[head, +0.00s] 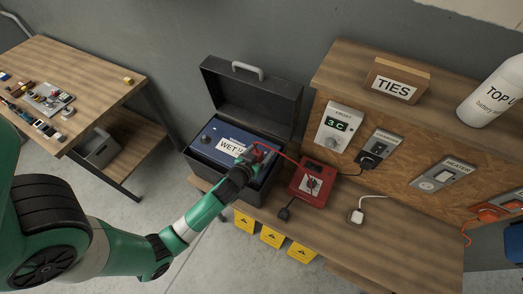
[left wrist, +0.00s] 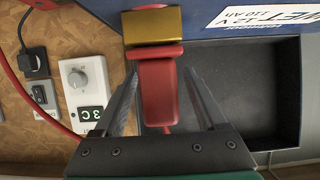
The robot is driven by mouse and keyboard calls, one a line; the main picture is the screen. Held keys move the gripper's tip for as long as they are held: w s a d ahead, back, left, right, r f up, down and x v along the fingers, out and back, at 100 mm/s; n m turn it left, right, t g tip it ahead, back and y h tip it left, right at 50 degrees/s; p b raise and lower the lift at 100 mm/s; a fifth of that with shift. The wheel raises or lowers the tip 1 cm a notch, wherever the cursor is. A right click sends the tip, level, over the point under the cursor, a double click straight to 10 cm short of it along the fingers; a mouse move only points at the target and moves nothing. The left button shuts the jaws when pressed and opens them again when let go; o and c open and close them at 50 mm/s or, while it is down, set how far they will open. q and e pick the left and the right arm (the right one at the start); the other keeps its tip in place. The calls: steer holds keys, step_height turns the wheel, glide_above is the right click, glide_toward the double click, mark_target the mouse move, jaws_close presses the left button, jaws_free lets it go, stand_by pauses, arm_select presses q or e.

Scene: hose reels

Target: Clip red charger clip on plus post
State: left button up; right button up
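The red charger clip (head: 257,151) is at the right end of the blue battery (head: 219,138), which sits in an open black case. In the left wrist view the clip's red handle (left wrist: 158,88) lies between my open fingers, with visible gaps beside it. A brass-coloured piece (left wrist: 152,25) at its far end overlaps the battery's edge. My left gripper (head: 251,164) is over the case, around the clip. The plus post cannot be made out, so I cannot tell whether the clip grips it.
A red cable runs from the clip to the red charger box (head: 313,184) on the bench. The case's raised lid (head: 253,95) stands behind. A panel with a knob (head: 338,127) and sockets is at right. A side table (head: 85,75) with small parts is at left.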

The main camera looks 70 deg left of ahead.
arm_select(q)
steer(key=v, duration=1.1)
steer(key=shift+s+r+b, duration=0.15)
steer(key=shift+s+b, duration=0.05)
steer(key=shift+b, duration=0.1)
steer(key=shift+d, duration=0.15)
